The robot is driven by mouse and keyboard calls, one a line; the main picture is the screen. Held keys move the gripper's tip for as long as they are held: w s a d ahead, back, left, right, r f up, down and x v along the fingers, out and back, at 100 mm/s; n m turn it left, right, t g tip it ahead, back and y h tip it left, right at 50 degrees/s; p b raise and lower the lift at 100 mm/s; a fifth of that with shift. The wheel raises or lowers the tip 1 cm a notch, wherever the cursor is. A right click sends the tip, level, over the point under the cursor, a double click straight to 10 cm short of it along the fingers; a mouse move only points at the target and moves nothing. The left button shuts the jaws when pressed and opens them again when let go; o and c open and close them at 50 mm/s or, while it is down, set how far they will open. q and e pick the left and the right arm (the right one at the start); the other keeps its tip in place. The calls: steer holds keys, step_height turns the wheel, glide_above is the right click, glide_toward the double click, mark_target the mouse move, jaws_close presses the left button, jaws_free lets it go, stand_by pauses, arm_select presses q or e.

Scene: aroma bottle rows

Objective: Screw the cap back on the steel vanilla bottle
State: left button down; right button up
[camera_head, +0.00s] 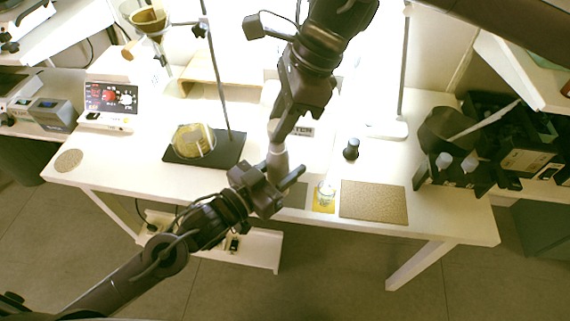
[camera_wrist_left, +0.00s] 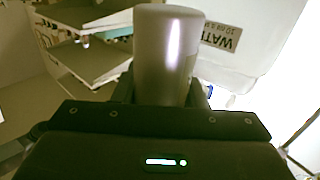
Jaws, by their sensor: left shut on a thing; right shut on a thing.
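The steel bottle (camera_head: 278,160) is a plain grey metal cylinder. My left gripper (camera_head: 276,180) is shut on it and holds it above the table's front part. In the left wrist view the bottle (camera_wrist_left: 165,55) stands upright between the fingers, with a smooth side and a bright highlight. My right gripper (camera_head: 277,138) comes down from the top, its fingers just above the bottle's upper end. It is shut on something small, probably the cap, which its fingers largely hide. I cannot tell whether cap and bottle touch.
A glass beaker (camera_head: 326,191) stands on a yellow mat beside a brown mat (camera_head: 373,203). A small dark bottle (camera_head: 351,150) stands behind. A stand with a black base (camera_head: 228,150) is left of my grippers. A dark bottle crate (camera_head: 455,180) is at the right.

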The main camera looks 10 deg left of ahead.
mark_target(277, 157)
steer(key=shift+r, duration=0.1)
stand_by(0.6)
steer(key=shift+f, duration=0.95)
steer(key=shift+f, duration=0.55)
